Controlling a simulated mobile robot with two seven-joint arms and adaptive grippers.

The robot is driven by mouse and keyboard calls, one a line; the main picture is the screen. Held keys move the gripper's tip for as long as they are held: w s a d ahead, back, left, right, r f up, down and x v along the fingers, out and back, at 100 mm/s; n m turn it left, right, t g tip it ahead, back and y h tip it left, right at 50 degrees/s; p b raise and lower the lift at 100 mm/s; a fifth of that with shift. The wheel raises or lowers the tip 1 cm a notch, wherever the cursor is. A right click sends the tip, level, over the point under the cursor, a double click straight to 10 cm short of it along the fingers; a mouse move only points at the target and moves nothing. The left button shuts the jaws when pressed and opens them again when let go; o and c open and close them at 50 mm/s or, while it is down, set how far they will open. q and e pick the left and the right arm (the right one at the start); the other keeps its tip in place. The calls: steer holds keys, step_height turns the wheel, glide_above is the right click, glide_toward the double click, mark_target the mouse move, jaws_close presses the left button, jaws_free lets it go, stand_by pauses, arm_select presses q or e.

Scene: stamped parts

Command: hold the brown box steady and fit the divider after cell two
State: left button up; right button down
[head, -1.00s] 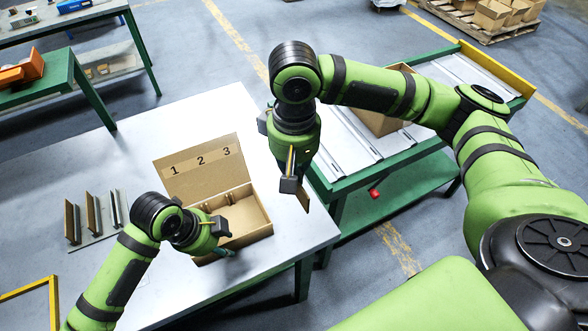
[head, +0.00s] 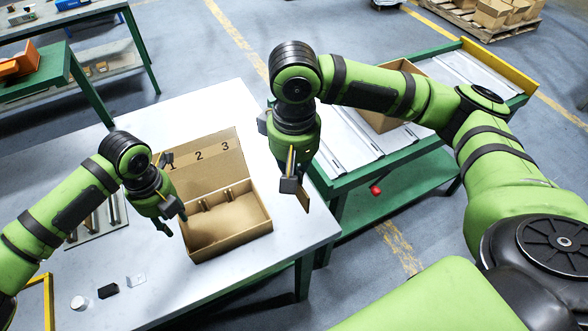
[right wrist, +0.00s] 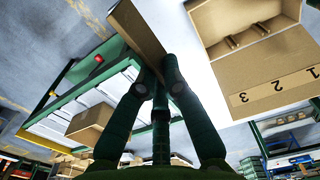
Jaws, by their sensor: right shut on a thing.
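Short slotted ribs show inside along the flap side. The box also shows in the right wrist view (right wrist: 225,42). My left gripper (head: 174,222) is at the box's left end, fingers apart and empty; whether it touches the wall I cannot tell. My right gripper (right wrist: 155,80) is shut on a brown divider (right wrist: 138,35), held in the air right of the box; the divider's edge shows in the head view (head: 303,198).
A rack (head: 98,232) with upright pieces is partly hidden behind my left arm. A white disc (head: 78,302), a black block (head: 108,291) and a pale block (head: 136,280) lie at the table's front. A green-framed conveyor (head: 350,165) stands right of the table.

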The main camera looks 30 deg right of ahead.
mark_target(184, 237)
arm_select(q)
step_height(184, 237, down, 10)
steer(key=b, duration=0.8)
steer(key=shift+r+b, duration=0.15)
steer(key=shift+b, duration=0.25)
steer(key=shift+r, duration=0.1)
jaws_close()
